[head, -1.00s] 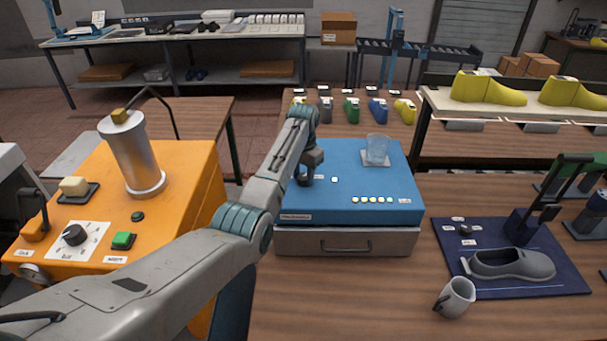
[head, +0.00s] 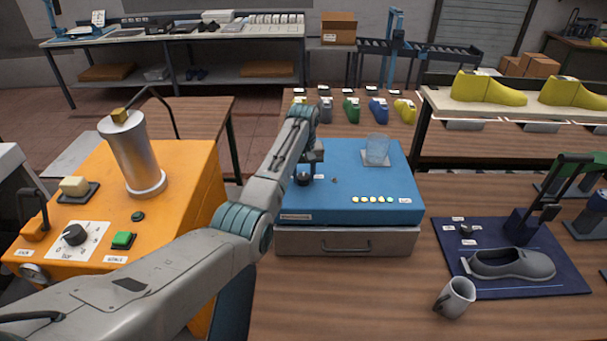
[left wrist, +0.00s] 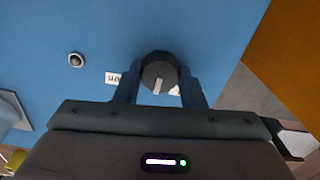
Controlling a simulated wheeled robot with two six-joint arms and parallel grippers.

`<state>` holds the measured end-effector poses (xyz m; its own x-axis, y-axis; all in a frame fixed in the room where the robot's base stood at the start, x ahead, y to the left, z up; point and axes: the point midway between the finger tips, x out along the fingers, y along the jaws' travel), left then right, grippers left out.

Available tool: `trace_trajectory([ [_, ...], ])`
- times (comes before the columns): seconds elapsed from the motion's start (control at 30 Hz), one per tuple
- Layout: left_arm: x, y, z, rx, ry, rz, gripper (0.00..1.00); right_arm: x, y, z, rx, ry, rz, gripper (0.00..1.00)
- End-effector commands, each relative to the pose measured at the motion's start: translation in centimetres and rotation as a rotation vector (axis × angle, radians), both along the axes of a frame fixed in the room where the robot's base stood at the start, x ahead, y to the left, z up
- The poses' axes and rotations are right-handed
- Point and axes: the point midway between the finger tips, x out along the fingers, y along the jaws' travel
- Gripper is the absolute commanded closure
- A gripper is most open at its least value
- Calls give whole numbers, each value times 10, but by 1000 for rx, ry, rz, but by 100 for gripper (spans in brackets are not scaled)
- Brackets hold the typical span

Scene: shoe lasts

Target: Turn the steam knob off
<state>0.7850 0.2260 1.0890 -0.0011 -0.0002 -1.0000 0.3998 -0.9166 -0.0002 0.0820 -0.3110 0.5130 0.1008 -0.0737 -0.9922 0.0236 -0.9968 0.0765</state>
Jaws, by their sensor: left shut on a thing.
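The steam knob (left wrist: 160,72) is a round dark knob with a white pointer mark on top of the blue unit (head: 345,212). In the left wrist view it sits between the two fingers of my left gripper (left wrist: 159,88), which is shut on it. In the head view the knob (head: 303,179) shows beside my left gripper (head: 310,172), at the unit's left side. A small indicator (left wrist: 76,60) near the knob is dark; it also shows in the head view (head: 335,180). The knob's label is partly hidden and unreadable.
A glass (head: 377,149) stands at the unit's back right. An orange machine (head: 190,190) with a silver cylinder (head: 136,158) stands left.

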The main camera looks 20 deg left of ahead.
Motion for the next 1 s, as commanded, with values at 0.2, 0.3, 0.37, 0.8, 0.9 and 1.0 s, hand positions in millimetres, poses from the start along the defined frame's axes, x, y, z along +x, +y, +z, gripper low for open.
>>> trace_trajectory([
  [0.2,1,0,2,1,-3,204,86,0,0,0,0,0,0,7],
  [0.3,1,0,2,1,-3,299,86,0,0,0,0,0,0,7],
  [0.37,1,0,2,1,-3,356,86,0,0,0,0,0,0,7],
  [0.8,1,1,2,1,-4,696,86,0,0,0,0,0,0,7],
  [0.9,1,1,2,1,-4,744,86,0,0,0,0,0,0,7],
  [1.0,1,1,2,0,-5,780,86,0,0,0,0,0,0,7],
])
